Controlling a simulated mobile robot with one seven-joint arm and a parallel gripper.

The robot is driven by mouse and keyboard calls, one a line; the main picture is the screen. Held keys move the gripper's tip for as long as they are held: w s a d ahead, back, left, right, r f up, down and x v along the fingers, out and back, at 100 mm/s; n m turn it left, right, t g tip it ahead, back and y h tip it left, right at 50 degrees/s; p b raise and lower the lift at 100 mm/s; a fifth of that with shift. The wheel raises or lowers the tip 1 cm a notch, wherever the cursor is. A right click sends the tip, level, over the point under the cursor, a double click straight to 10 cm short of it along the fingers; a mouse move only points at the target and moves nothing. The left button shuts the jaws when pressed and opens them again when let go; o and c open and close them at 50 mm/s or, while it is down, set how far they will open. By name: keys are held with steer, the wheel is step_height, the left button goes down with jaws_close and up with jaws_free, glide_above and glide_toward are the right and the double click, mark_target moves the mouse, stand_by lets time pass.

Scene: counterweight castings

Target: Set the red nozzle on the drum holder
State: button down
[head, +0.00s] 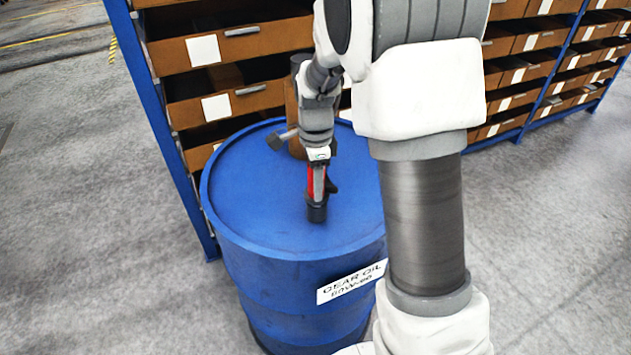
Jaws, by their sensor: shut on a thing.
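The blue drum (250,185) stands upright at the centre of the head view, with a white gear oil label on its side. My gripper (318,185) points down over the drum top and is shut on the red nozzle (310,183), which shows as a narrow red strip. A short dark cylinder (316,213) is directly below the nozzle, at the drum top. It looks like the drum holder, but I cannot tell if the nozzle touches it or sits in it. My gripper hides much of the nozzle.
A brown upright object (293,112) and a grey piece (284,135) show behind my gripper, partly hidden. A blue rack with brown bins (225,45) stands close behind the drum. The left part of the drum top and the floor (90,200) are clear.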

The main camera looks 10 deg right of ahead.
steer(key=shift+f+b, duration=0.5)
steer(key=shift+f, duration=0.25)
steer(key=shift+c, duration=1.6)
jaws_free()
step_height(320, 180, up, 18)
steer(key=shift+f+p, duration=0.25)
steer(key=shift+p, duration=0.25)
steer(key=s+r+n+t, duration=0.1)
steer(key=s+n+t, duration=0.4)
steer(key=s+n, duration=1.3)
steer(key=s, duration=0.4)
steer(key=shift+s+r+t, duration=0.15)
steer(key=shift+s+t, duration=0.05)
steer(key=shift+t, duration=0.1)
